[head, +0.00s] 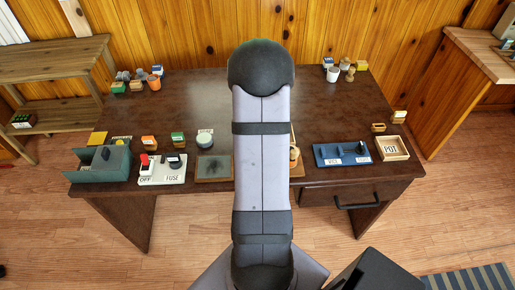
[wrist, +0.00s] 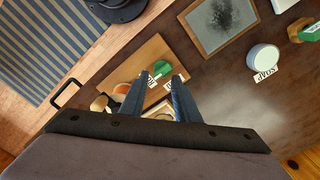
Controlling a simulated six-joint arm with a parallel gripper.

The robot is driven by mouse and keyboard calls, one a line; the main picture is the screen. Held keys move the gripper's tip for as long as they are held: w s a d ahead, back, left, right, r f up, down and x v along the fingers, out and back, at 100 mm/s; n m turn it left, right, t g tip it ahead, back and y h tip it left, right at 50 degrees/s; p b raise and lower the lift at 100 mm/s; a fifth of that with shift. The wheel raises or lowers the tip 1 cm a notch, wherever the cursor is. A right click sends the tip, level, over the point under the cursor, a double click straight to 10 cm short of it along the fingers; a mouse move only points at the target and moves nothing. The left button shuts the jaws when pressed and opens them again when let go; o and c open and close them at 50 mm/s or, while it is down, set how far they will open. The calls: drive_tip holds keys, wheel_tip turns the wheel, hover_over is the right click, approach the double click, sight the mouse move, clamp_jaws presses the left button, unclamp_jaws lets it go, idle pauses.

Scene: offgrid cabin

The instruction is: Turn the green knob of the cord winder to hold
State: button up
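The cord winder is a tan wooden board (wrist: 148,55) at the table's front edge in the wrist view. Its green knob (wrist: 161,68) lies at the fingertips, with small white labels beside it that are too small to read surely. A cream rounded part (wrist: 99,103) and an orange part (wrist: 122,89) show left of the fingers. My gripper (wrist: 161,79) is open over the board, its two dark fingers apart with the knob seen between and just beyond the tips. Contact cannot be told. In the head view my arm hides most of the winder; only its right edge (head: 296,160) shows.
A framed dark panel (head: 214,168) and a round soap tin (head: 205,138) stand left of the winder. The fuse switch board (head: 163,170) is farther left. A blue board (head: 342,154) and the POT tray (head: 392,148) are right. The table's middle back looks clear.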

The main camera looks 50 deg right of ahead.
drive_tip(key=shift+w+d+r+m, duration=0.25)
drive_tip(key=shift+m, duration=0.35)
drive_tip(key=shift+w+d+r+m, duration=0.2)
drive_tip(key=shift+m, duration=0.4)
drive_tip(key=shift+r+m, duration=0.1)
drive_tip(key=shift+m, duration=0.8)
drive_tip(key=m, duration=0.4)
drive_tip(key=shift+s+a, duration=0.15)
drive_tip(key=shift+f+p, duration=0.65)
drive_tip(key=shift+f, duration=3.05)
clamp_jaws()
